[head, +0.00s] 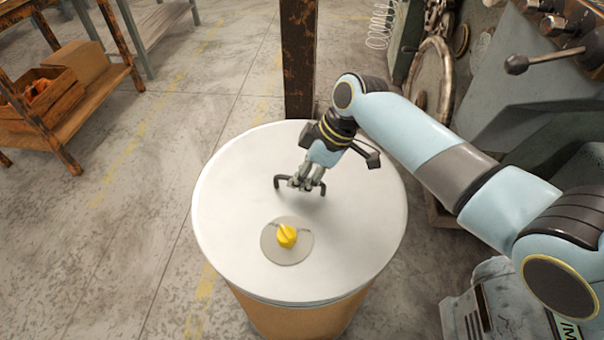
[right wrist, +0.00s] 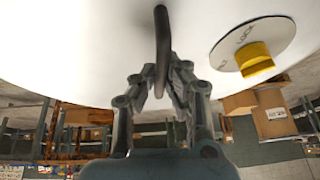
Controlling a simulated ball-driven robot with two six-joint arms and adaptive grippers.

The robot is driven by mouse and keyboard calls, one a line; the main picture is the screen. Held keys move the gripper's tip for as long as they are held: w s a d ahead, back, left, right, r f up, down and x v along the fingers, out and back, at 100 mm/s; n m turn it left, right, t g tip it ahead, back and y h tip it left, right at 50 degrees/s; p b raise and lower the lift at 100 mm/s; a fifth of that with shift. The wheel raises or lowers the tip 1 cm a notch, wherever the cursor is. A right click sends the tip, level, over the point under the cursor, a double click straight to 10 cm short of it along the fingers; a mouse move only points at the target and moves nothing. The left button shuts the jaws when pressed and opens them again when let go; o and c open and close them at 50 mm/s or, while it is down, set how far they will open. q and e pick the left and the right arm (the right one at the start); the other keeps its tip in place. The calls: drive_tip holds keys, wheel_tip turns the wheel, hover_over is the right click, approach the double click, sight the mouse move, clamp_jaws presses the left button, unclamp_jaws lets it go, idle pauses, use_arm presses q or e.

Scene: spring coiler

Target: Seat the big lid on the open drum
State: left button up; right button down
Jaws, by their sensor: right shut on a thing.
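The big white lid (head: 235,185) lies on top of the brown drum (head: 300,318) and covers its mouth. In the head view it looks about level, and I cannot tell whether its rim is fully down all round. My right gripper (head: 302,185) is shut on the dark bar handle (head: 322,188) on the lid. The right wrist view shows the handle (right wrist: 161,40) between the fingers (right wrist: 160,85). A yellow knob (head: 287,236) on a round grey plate (head: 268,245) sits on the lid's near part. My left gripper is not in view.
A rusty post (head: 298,60) stands right behind the drum. Grey machinery (head: 490,90) fills the right side. A wooden shelf with a crate (head: 42,95) stands at the far left. The floor left of the drum is clear.

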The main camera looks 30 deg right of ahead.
drive_tip(key=shift+w, duration=0.1)
drive_tip(key=c, duration=1.4)
unclamp_jaws()
drive_tip(key=shift+o, duration=0.8)
drive_tip(key=o, duration=0.4)
drive_tip(key=shift+o, duration=0.2)
wheel_tip(320, 180, up, 12)
drive_tip(key=p, duration=1.2)
drive_tip(key=shift+r, duration=0.1)
